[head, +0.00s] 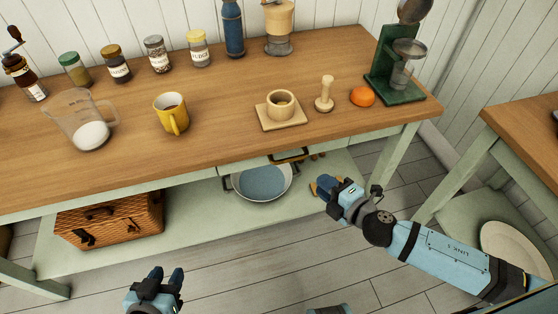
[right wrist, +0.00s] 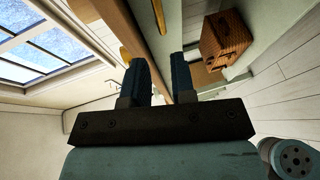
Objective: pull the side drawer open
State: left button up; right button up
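The workbench (head: 220,110) has a wooden top over a pale green frame. A dark handle with a tan edge (head: 290,155) shows just under its front edge, above the pan; the drawer front is mostly hidden from above, so I cannot tell how far it stands open. My right gripper (head: 325,187) is below and right of that handle, apart from it. In the right wrist view its two fingers (right wrist: 163,85) are apart with nothing clearly between them, near the bench's edge. My left gripper (head: 168,278) is low in front of the bench, open and empty.
On the top stand a measuring jug (head: 85,122), yellow mug (head: 172,112), mortar (head: 281,106), pestle (head: 324,94), orange (head: 362,96) and several jars. Below are a wicker basket (head: 110,218) and a pan (head: 262,182). Floor in front is clear.

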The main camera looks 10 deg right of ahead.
aim_at(290, 158)
jog(key=x, duration=1.3)
jog(key=shift+w+a+f, duration=0.1)
jog(key=shift+w, duration=0.05)
grip_shut()
